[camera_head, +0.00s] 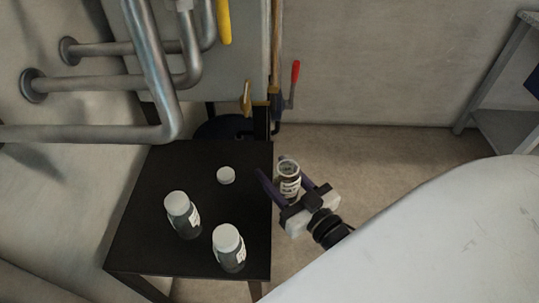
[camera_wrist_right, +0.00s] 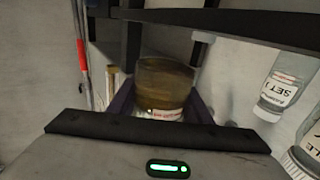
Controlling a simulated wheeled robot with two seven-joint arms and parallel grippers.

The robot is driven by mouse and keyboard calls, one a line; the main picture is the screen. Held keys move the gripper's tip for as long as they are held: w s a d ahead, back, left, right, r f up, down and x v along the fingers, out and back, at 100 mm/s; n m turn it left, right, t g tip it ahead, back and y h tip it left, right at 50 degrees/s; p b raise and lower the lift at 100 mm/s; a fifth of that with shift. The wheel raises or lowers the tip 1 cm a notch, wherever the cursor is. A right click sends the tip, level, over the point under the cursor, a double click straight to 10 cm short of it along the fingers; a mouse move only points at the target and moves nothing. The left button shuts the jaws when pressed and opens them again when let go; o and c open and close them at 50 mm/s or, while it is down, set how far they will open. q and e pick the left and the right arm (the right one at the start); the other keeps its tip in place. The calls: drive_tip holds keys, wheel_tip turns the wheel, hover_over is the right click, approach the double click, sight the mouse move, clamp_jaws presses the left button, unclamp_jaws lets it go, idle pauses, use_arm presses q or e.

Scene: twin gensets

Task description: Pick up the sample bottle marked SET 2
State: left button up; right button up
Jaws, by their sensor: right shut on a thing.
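My right gripper (camera_head: 285,177) is shut on an open glass jar (camera_head: 289,184) with a pale label, just off the black table's right edge. In the right wrist view the jar (camera_wrist_right: 166,88) sits between the fingers with brown contents; I cannot read its label. Two white-capped sample bottles stand on the table, one at the left (camera_head: 182,214) and one nearer the front (camera_head: 229,248). In the right wrist view one bottle (camera_wrist_right: 286,86) shows "SET" and a number I cannot read surely; another bottle (camera_wrist_right: 309,145) is cut off by the frame. My left gripper is not in view.
The black table (camera_head: 150,245) also bears a loose white cap (camera_head: 226,175). Grey pipes (camera_head: 155,75) run at the upper left. A red-handled lever (camera_head: 295,72) and a brass tap (camera_head: 246,98) are behind the table. A grey shelf (camera_head: 500,70) stands at the far right.

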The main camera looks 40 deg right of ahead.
drive_tip(key=shift+s, duration=0.95)
drive_tip(key=shift+s, duration=0.1)
idle(0.4)
